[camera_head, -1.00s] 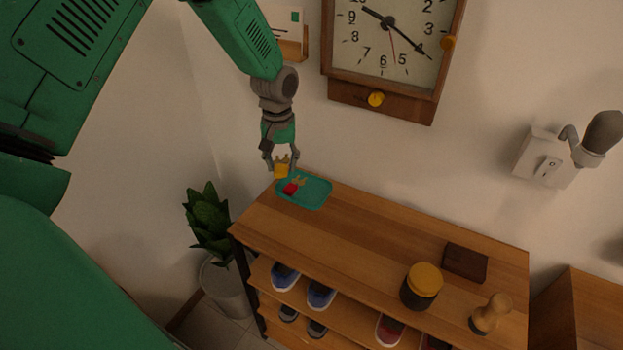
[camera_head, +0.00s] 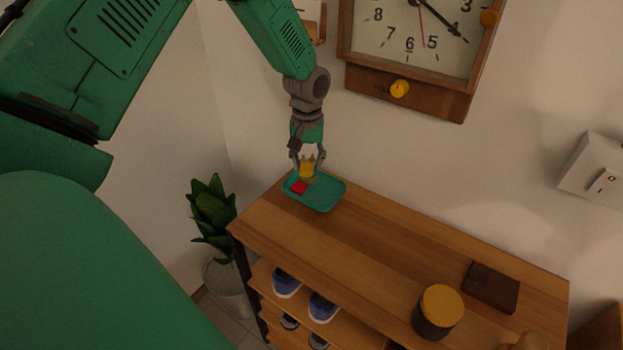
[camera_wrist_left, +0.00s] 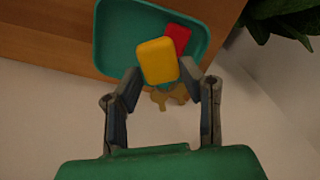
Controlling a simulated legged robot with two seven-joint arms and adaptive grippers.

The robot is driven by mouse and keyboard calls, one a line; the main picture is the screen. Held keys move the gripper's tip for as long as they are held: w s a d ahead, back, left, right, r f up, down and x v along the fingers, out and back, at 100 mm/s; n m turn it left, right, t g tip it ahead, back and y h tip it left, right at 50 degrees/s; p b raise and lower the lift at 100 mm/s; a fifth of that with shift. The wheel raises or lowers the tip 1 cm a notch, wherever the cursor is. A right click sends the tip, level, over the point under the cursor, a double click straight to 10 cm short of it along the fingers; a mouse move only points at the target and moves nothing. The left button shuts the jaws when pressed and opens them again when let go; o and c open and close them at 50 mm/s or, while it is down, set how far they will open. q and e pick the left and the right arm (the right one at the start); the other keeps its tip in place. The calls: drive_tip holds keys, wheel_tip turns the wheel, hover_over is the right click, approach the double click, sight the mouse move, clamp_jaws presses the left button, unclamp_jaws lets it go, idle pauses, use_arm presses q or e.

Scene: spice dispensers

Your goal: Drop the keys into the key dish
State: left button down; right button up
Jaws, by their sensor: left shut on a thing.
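The key dish (camera_head: 326,200) is a teal tray on the far left end of the wooden shelf top; it also shows in the left wrist view (camera_wrist_left: 116,42). A red key tag (camera_head: 299,187) lies in it, partly covered in the left wrist view (camera_wrist_left: 178,36). My left gripper (camera_head: 307,163) is shut on the keys with a yellow tag (camera_head: 307,171). In the left wrist view the yellow tag (camera_wrist_left: 157,59) sits between the fingertips (camera_wrist_left: 161,74), with brass keys (camera_wrist_left: 170,96) beside it. The held keys appear over the dish's far left part; their exact height is unclear. My right gripper is not in view.
A wall clock (camera_head: 420,45) hangs behind the shelf. A yellow-lidded jar (camera_head: 438,311) and a dark brown box (camera_head: 491,287) stand on the right part of the shelf top (camera_head: 400,240). A potted plant (camera_head: 212,215) stands left of the shelf. The middle is clear.

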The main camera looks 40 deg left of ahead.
use_arm(q)
drive_tip(key=shift+d, duration=0.1)
drive_tip(key=c, duration=1)
unclamp_jaws()
drive_tip(key=shift+r, duration=0.25)
wheel_tip(320, 180, up, 11)
drive_tip(key=shift+r, duration=0.15)
